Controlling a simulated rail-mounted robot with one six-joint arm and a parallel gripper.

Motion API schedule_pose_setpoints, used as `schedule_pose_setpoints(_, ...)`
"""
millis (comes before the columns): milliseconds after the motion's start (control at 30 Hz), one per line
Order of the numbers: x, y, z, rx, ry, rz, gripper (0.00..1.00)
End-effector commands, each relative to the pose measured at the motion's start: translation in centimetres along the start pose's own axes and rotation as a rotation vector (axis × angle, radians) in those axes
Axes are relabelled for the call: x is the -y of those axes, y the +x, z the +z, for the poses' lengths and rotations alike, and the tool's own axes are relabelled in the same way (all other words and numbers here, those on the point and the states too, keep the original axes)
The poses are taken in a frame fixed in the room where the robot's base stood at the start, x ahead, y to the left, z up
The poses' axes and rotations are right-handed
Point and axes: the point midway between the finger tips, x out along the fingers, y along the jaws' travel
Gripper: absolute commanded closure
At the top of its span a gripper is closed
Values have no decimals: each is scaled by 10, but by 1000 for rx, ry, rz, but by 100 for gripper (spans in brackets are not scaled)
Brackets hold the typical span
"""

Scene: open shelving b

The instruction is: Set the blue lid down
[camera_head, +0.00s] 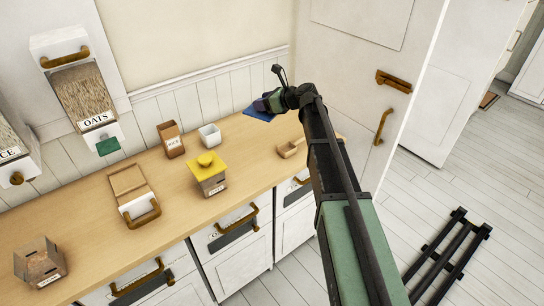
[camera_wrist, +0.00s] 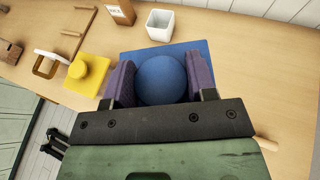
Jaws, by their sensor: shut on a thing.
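The blue lid (camera_head: 259,114) is a flat blue square with a round blue knob. In the wrist view the lid (camera_wrist: 162,80) shows its knob between the two purple finger pads of my gripper (camera_wrist: 161,82). My gripper (camera_head: 271,101) is shut on the knob and is over the back right part of the wooden counter (camera_head: 98,196). I cannot tell whether the lid touches the counter or hangs just above it.
A white square cup (camera_head: 209,135) stands left of the lid, with a brown box (camera_head: 171,139) beyond it. A yellow-lidded container (camera_head: 208,173), a wooden scoop (camera_head: 291,149), a tray with a handle (camera_head: 133,194) and an open box (camera_head: 40,262) are also on the counter. An oats dispenser (camera_head: 83,92) hangs at the wall.

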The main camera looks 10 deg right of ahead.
Motion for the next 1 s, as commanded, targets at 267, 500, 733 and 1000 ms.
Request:
schedule_pose_setpoints(267,0,39,-94,0,0,0,73)
schedule_pose_setpoints(500,0,59,-144,0,0,0,73)
schedule_pose_setpoints(733,0,64,-156,0,0,0,73)
schedule_pose_setpoints(1000,0,74,-178,0,0,0,73)
